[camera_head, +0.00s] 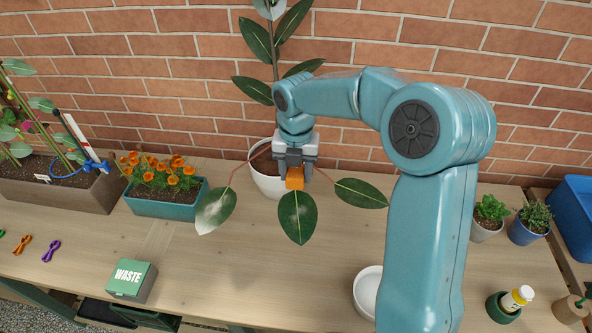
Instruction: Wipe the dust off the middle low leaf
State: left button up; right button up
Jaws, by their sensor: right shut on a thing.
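A tall plant with dark green leaves stands in a white pot (266,184) against the brick wall. Three low leaves spread out in front of it. The middle low leaf (297,220) hangs forward over the table and looks mostly dark green. The left low leaf (215,210) has a pale, whitish surface. The right low leaf (360,193) is dark green. My right gripper (295,170) is shut on an orange block-like thing (295,183), which is at the upper end of the middle leaf. I cannot tell whether it touches the leaf. My left gripper is not in view.
A planter of orange flowers (165,205) stands to the left, with a green WASTE box (132,281) in front. A white bowl (368,290) sits beside my right arm. Small potted plants (487,222) and a blue crate (575,215) are at the right. The middle front table is clear.

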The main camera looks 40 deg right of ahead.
jog(key=shift+w+d+f, duration=0.1)
jog(key=shift+r, duration=0.25)
notch_tip(320, 180, up, 3)
jog(key=p, duration=0.2)
jog(key=shift+f+p, duration=0.15)
jog(key=shift+p, duration=0.15)
jog(key=shift+f, duration=0.15)
jog(key=shift+s+f+b, duration=0.2)
jog(key=shift+b, duration=0.35)
jog(key=s+a+f+b, duration=0.1)
jog(key=b, duration=0.2)
jog(key=shift+a+f+t+h, duration=0.1)
jog(key=shift+f+t+h, duration=0.05)
jog(key=shift+t+h, duration=0.15)
jog(key=shift+s+a+f+b, duration=0.2)
jog(key=shift+s+b, duration=0.1)
jog(key=shift+b, duration=0.35)
jog(key=shift+s+a+r, duration=0.1)
